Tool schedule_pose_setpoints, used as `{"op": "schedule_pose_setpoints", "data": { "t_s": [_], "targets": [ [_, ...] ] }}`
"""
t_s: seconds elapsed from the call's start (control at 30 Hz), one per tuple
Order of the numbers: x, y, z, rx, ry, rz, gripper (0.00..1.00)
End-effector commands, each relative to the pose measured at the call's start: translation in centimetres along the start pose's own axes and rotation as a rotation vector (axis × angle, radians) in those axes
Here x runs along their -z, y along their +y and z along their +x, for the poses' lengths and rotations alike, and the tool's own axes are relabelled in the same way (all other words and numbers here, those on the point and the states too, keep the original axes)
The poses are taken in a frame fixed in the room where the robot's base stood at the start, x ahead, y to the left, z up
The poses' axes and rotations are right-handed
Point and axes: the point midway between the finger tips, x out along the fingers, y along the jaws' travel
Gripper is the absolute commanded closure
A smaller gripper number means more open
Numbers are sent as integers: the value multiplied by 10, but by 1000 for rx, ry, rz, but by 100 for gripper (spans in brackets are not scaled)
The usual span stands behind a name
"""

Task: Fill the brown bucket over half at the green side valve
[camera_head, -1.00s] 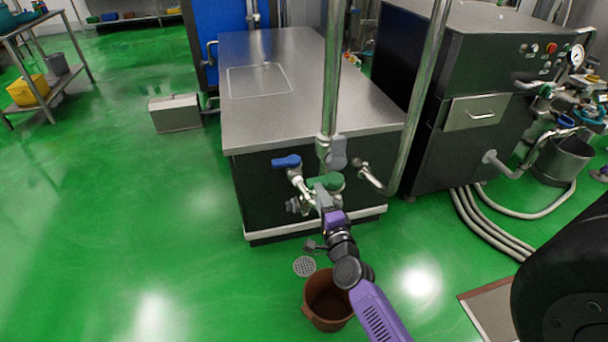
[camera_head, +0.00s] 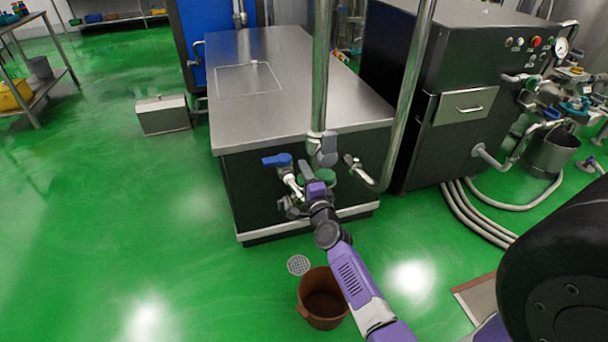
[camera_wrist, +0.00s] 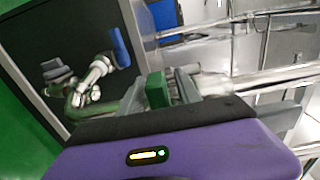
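The brown bucket (camera_head: 311,309) stands upright on the green floor in front of the steel-topped unit. Its inside looks dark brown; I see no liquid or falling stream. The green side valve (camera_head: 327,178) is on the pipework at the unit's front, partly hidden by my gripper (camera_head: 309,172). In the wrist view, the green handle (camera_wrist: 157,90) is between the grey fingers of my gripper, close to the right one. Whether both fingers press on it is unclear. A valve with a blue lever (camera_head: 277,160) is left of the green one.
A round floor drain (camera_head: 299,265) lies just behind and left of the bucket. The steel-topped unit (camera_head: 290,135) and vertical pipe (camera_head: 320,75) stand close to my arm. Hoses (camera_head: 465,212) lie on the floor at right. Open floor is at left.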

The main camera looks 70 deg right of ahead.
Motion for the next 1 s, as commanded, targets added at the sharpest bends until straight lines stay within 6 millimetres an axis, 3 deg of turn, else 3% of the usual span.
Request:
{"op": "schedule_pose_setpoints", "data": {
  "t_s": [0.07, 0.27, 1.0],
  "targets": [
    [0, 0, 0, 0, 0, 0, 60],
    [0, 0, 0, 0, 0, 0, 99],
    [0, 0, -1, 0, 0, 0, 100]
  ]
}}
